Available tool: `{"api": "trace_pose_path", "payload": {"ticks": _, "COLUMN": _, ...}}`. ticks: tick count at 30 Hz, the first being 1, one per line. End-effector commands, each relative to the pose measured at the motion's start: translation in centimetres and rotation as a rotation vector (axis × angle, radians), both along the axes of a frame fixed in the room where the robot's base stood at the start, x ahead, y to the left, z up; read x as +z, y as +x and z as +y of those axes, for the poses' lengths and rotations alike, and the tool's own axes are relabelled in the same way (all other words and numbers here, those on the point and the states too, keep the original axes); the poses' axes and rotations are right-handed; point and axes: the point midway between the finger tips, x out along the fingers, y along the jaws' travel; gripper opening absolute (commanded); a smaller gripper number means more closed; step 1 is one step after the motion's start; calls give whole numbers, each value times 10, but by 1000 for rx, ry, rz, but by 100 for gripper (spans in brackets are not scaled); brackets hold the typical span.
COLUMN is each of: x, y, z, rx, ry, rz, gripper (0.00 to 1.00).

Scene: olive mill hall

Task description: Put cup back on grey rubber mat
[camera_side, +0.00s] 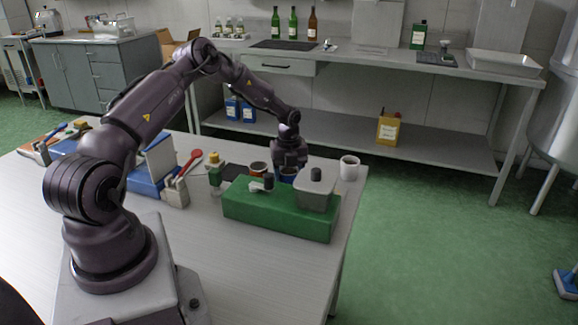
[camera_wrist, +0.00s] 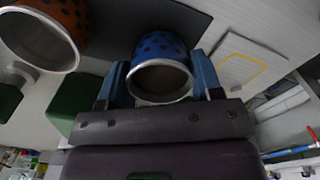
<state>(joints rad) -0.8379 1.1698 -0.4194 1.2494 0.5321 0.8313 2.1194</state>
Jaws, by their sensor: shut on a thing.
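My gripper (camera_side: 289,158) points down behind a green box and is shut on a blue cup with dark spots (camera_wrist: 160,45). In the wrist view, the gripper's blue fingers (camera_wrist: 160,80) are on either side of the cup, whose pale rim faces the camera. In the side view the cup (camera_side: 288,175) is mostly hidden by the gripper and green box. A dark grey mat (camera_wrist: 112,22) lies behind the cup in the wrist view, and part of it (camera_side: 236,170) shows in the side view. I cannot tell whether the cup touches it.
An orange-brown spotted cup (camera_wrist: 66,14) stands close by, left of the held cup. The green box (camera_side: 270,212) carries a grey container (camera_side: 316,192). A white cup (camera_side: 349,168) stands near the table's right edge. A yellow-capped bottle (camera_side: 214,172) is at left.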

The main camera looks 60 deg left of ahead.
Motion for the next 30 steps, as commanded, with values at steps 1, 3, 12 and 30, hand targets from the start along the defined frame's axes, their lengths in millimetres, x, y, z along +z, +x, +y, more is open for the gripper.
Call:
{"api": "trace_pose_path", "payload": {"ticks": 1, "x": -1, "y": 0, "z": 0, "rx": 0, "ry": 1, "rz": -1, "gripper": 42}}
{"api": "trace_pose_path", "payload": {"ticks": 3, "x": -1, "y": 0, "z": 0, "rx": 0, "ry": 2, "rz": -1, "gripper": 42}}
{"api": "trace_pose_path", "payload": {"ticks": 12, "x": -2, "y": 0, "z": 0, "rx": -1, "ry": 2, "rz": -1, "gripper": 42}}
{"api": "trace_pose_path", "payload": {"ticks": 30, "x": -8, "y": 1, "z": 0, "rx": -1, "ry": 2, "rz": -1, "gripper": 87}}
